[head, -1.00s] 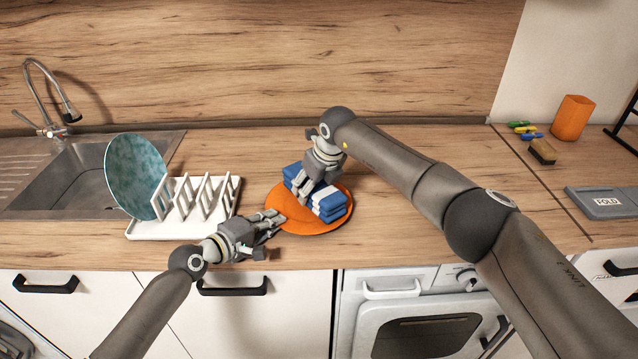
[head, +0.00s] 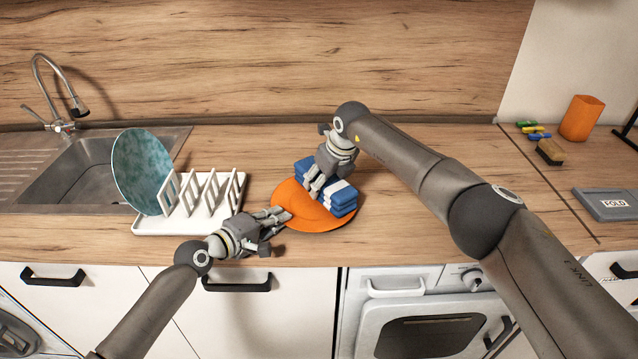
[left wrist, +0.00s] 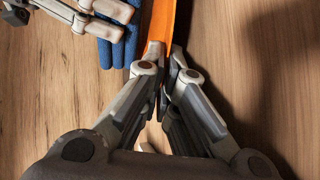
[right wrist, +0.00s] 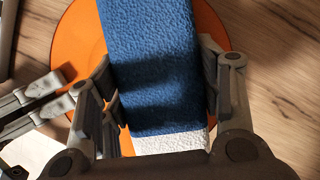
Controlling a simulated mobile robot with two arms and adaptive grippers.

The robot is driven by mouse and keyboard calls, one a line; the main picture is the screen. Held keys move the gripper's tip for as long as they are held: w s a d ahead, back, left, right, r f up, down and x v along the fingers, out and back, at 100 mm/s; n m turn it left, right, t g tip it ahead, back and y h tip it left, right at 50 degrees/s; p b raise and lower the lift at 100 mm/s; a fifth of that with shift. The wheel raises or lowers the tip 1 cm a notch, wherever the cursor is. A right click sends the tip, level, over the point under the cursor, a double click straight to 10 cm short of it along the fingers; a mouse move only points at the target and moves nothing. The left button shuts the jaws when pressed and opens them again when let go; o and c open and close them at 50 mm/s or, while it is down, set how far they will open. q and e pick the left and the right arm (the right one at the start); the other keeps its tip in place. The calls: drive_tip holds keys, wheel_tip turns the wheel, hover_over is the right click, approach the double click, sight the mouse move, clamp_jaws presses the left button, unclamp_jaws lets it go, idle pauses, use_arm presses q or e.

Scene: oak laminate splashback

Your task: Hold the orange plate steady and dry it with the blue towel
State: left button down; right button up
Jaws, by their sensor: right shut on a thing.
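The folded blue towel (head: 344,197), with a white stripe, lies over the plate's back right part. My right gripper (head: 315,187) is shut on the towel from above. In the right wrist view the fingers flank the towel (right wrist: 150,55), with the plate (right wrist: 85,40) beneath. The towel's underside is hidden.
A white rack (head: 190,222) holding a teal plate (head: 140,172) stands to the left, before the sink (head: 75,180). The counter between is clear.

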drive_tip(key=shift+w+d+f, duration=0.1)
drive_tip(key=shift+w+d, duration=0.1)
drive_tip(key=shift+d, duration=0.1)
drive_tip(key=shift+s+a, duration=0.55)
drive_tip(key=shift+a, duration=0.2)
drive_tip(key=shift+s+a, duration=0.55)
drive_tip(key=shift+a, duration=0.2)
drive_tip(key=shift+r, duration=0.2)
drive_tip(key=shift+w+d+f, duration=0.1)
drive_tip(key=shift+w+d, duration=0.45)
drive_tip(key=shift+d, duration=0.25)
drive_tip(key=shift+w+d+f, duration=0.1)
drive_tip(key=shift+w+d, duration=0.45)
drive_tip(key=shift+d, duration=0.2)
drive_tip(key=shift+s+a+r, duration=0.1)
drive_tip(key=shift+s+a, duration=0.45)
drive_tip(key=shift+a, duration=0.25)
drive_tip(key=shift+s+a+r, duration=0.1)
drive_tip(key=shift+s+a, duration=0.45)
drive_tip(key=shift+a, duration=0.2)
drive_tip(key=shift+w+d, duration=0.1)
